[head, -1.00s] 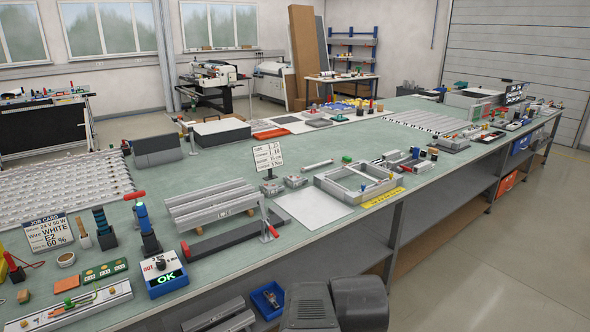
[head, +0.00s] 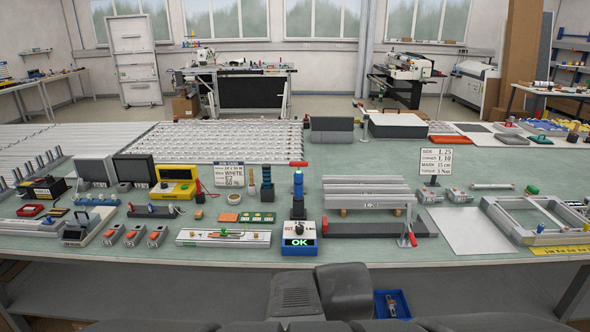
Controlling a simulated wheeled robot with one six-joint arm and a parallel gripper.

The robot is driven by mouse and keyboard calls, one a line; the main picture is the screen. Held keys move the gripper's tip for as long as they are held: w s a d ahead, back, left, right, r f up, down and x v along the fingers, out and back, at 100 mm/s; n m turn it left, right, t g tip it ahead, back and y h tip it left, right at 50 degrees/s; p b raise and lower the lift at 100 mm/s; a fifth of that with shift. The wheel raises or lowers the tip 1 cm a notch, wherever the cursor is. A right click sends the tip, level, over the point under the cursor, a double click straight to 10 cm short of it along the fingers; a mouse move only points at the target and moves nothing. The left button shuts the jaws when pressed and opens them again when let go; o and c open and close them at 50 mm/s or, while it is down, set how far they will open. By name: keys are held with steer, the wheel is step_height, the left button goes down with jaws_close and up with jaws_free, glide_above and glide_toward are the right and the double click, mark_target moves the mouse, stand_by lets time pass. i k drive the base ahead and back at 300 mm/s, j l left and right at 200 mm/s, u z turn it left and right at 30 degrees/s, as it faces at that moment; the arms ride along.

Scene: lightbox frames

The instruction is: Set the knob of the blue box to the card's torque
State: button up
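The blue box (head: 299,253) stands near the front edge of the bench, in the middle of the head view. Its front display glows green with "OK". A dark knob (head: 299,227) sits on its white top face; the marks around it are too small to read surely. The white card (head: 435,166) stands on a dark stand to the right, behind the box. Its lines seem to read side 1.25, corner 1.10, mark 15 cm and torque 3 Nm. My gripper is not in view.
A tool with a blue handle (head: 298,184) stands upright just behind the box. Grey bars (head: 370,190) lie to its right, with a red-handled clamp (head: 407,234). A long tray (head: 223,239) lies to the left. My own grey body parts show below the bench edge.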

mark_target(299, 230)
steer(key=z, duration=1.05)
steer(key=u, duration=1.05)
steer(key=i+u, duration=0.25)
steer(key=i+l+u, duration=0.25)
steer(key=i+j, duration=0.1)
